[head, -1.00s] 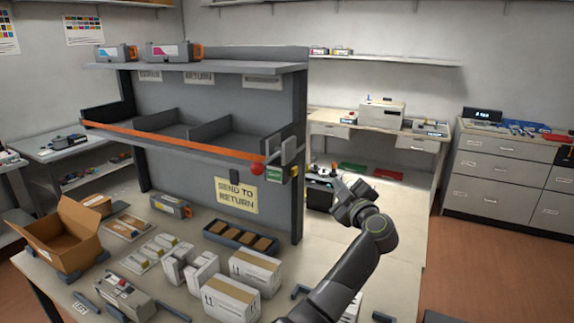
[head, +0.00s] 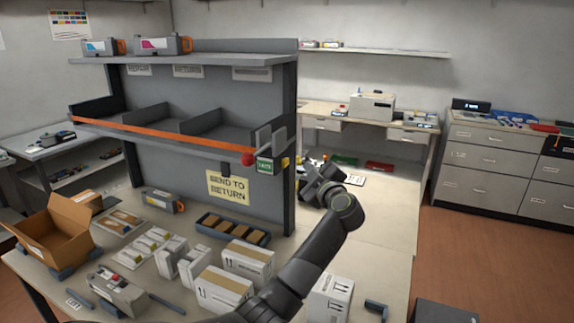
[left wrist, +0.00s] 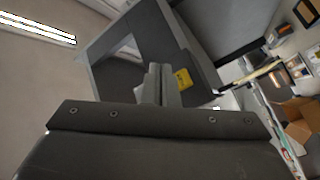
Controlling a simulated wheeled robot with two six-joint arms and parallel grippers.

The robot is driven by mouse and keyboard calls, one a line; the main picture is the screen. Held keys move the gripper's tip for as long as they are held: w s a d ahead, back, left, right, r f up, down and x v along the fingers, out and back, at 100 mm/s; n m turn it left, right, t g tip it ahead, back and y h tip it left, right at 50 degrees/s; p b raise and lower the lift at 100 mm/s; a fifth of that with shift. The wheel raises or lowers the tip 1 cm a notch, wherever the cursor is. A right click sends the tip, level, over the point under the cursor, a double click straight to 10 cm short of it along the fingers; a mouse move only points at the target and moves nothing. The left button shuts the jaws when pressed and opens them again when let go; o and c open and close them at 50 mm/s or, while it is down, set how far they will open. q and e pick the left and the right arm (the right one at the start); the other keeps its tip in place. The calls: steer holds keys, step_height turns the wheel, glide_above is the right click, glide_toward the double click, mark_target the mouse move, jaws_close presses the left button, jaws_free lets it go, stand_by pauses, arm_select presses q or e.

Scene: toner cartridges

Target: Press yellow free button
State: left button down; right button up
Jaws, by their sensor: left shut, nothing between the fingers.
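My left gripper (head: 308,180) is to the right of the button and a little lower in the head view. In the left wrist view the gripper (left wrist: 156,80) has its fingers together and empty. No contact with the button is visible. My right gripper is not in view.
The grey shelf unit (head: 210,130) has an orange strip along its front edge. Below it, the table holds white boxes (head: 247,260), an open cardboard box (head: 55,235) and a dark tray (head: 233,230). A drawer cabinet (head: 490,165) stands at the right.

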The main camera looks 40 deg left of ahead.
mark_target(285, 162)
arm_select(q)
steer(key=a+p, duration=0.2)
steer(key=a, duration=0.1)
steer(key=shift+s+a, duration=0.1)
steer(key=shift+s, duration=0.25)
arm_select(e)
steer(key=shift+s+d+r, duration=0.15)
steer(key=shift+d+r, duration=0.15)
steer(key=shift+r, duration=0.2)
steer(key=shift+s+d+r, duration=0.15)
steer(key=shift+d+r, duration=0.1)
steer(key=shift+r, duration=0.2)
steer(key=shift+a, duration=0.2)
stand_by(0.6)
arm_select(q)
steer(key=shift+s+a+p, duration=0.1)
steer(key=shift+a+p, duration=0.3)
steer(key=shift+p, duration=0.35)
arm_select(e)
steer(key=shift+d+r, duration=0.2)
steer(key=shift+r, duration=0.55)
